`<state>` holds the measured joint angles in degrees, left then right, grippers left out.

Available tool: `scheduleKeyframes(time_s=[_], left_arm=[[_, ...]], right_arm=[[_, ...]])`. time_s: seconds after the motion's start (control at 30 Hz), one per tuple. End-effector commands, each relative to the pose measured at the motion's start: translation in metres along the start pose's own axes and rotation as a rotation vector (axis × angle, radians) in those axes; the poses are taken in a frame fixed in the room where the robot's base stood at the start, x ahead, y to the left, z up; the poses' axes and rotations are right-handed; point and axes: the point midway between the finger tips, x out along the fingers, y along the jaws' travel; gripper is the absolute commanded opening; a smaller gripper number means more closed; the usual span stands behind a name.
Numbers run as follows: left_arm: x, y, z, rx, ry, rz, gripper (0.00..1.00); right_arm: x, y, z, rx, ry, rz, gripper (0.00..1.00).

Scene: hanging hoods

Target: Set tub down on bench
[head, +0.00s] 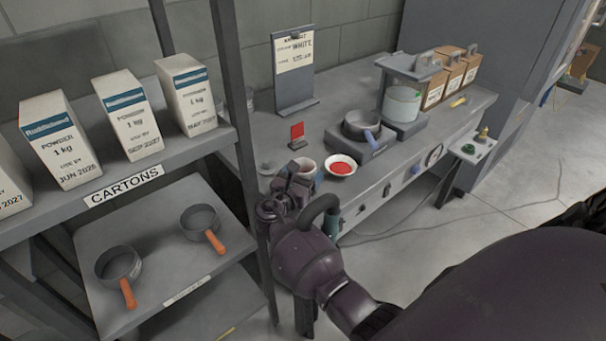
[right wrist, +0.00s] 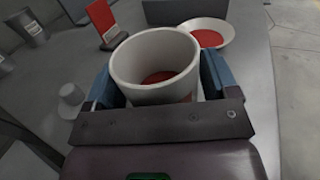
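The tub (right wrist: 155,69) is a white round cup with red contents low inside. In the right wrist view it sits upright between the two blue fingers of my right gripper (right wrist: 160,88), which look closed against its sides. In the head view the tub (head: 305,166) shows small at the front left of the grey bench (head: 345,104), partly hidden by my right gripper (head: 302,177). I cannot tell whether its base touches the bench top; the base is hidden. My left gripper is not in view.
A white bowl of red stuff (head: 341,168) stands right beside the tub. A red card on a stand (head: 297,134), a pan on a scale (head: 361,125) and a dispenser (head: 402,102) stand behind. A shelf rack upright (head: 235,90) rises close on the left.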

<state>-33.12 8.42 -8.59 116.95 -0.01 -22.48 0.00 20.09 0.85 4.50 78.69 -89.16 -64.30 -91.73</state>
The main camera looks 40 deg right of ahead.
Motion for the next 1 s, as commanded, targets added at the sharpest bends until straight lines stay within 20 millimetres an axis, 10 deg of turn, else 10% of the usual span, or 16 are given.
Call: scheduleKeyframes(time_s=[0.37,1.0], left_arm=[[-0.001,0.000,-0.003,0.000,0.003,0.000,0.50],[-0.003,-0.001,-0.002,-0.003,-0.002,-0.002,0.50]], right_arm=[[-0.012,0.000,0.003,-0.001,0.001,0.000,0.80],[-0.114,0.000,0.003,0.000,0.001,0.000,0.80]])
